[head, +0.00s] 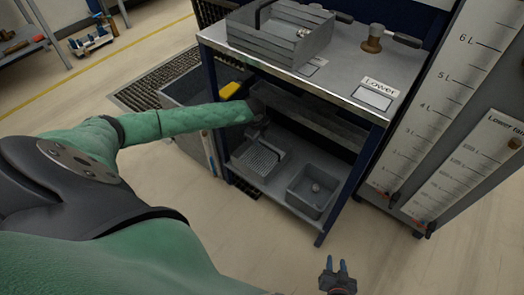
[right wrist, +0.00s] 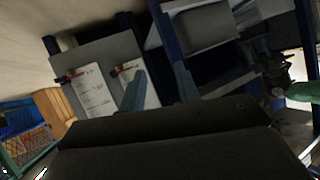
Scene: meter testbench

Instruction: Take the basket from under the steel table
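The steel table (head: 335,75) stands at centre right, with a lower shelf. On that shelf sit a grey perforated basket-like container (head: 258,160) at the left and a grey open bin (head: 313,188) with a small round object inside at the right. My left arm reaches in under the tabletop. Its dark gripper (head: 261,132) is just above and behind the perforated container; whether it touches it, and its fingers' state, is unclear. My right gripper (head: 338,270) is low in front of the table, its two blue fingers apart and empty. The fingers also show in the right wrist view (right wrist: 160,88).
A grey slatted box (head: 280,30) and a brass weight-like object (head: 373,38) stand on the tabletop. Tall gauge boards (head: 455,80) stand at the right. A grey bin with a yellow item (head: 230,90) is left of the table. The floor in front is clear.

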